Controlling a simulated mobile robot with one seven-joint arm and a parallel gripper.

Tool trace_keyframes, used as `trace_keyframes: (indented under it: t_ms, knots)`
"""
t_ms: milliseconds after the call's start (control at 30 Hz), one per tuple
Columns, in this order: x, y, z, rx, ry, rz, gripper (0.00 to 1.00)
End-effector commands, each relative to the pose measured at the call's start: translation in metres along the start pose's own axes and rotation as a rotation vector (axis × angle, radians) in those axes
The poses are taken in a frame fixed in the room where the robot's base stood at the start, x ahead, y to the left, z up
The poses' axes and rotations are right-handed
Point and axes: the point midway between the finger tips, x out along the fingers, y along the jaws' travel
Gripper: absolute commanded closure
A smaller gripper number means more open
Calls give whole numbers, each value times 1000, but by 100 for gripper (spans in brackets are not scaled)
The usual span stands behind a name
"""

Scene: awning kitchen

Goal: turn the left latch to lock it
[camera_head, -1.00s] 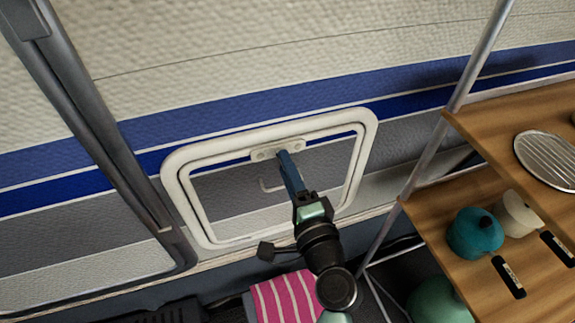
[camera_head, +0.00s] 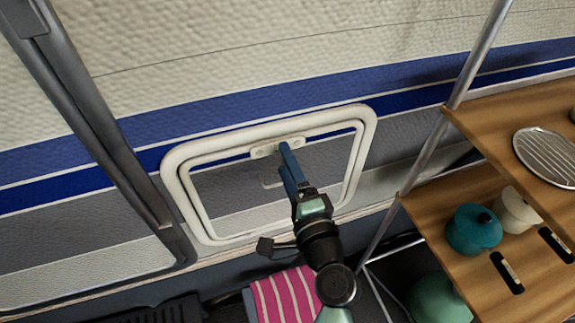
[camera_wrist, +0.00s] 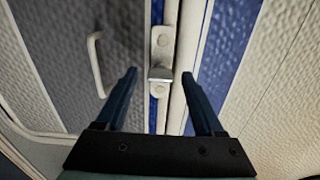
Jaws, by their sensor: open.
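The hatch (camera_head: 225,195) is a white-framed panel set in the caravan wall. One pale latch plate (camera_head: 262,152) shows on the top bar of its frame; no second latch can be made out. In the wrist view, the latch (camera_wrist: 160,74) is a small light metal tab standing out from its plate, between my two blue fingertips. My gripper (camera_head: 286,147) is at the plate in the head view and hides its middle. My gripper (camera_wrist: 159,74) is open, with a finger on each side of the latch; I cannot tell whether either touches it.
A light handle (camera_wrist: 96,65) sits on the hatch panel beside the latch. A dark post (camera_head: 90,105) runs down the left. A pink striped cloth (camera_head: 285,297) is below.

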Motion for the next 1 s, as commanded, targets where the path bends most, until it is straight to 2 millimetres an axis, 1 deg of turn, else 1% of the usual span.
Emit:
trace_keyframes:
  t_ms: [133,267,500,600,700,833,1000]
  knots:
    - [-5,0,0,0,1,0,30]
    - [-23,1,0,0,2,2,30]
    - [-75,2,0,1,3,3,30]
    - [-95,2,0,1,2,3,30]
    - [-111,1,0,1,2,2,30]
    - [-124,1,0,1,1,1,30]
    - [-130,0,0,0,0,0,30]
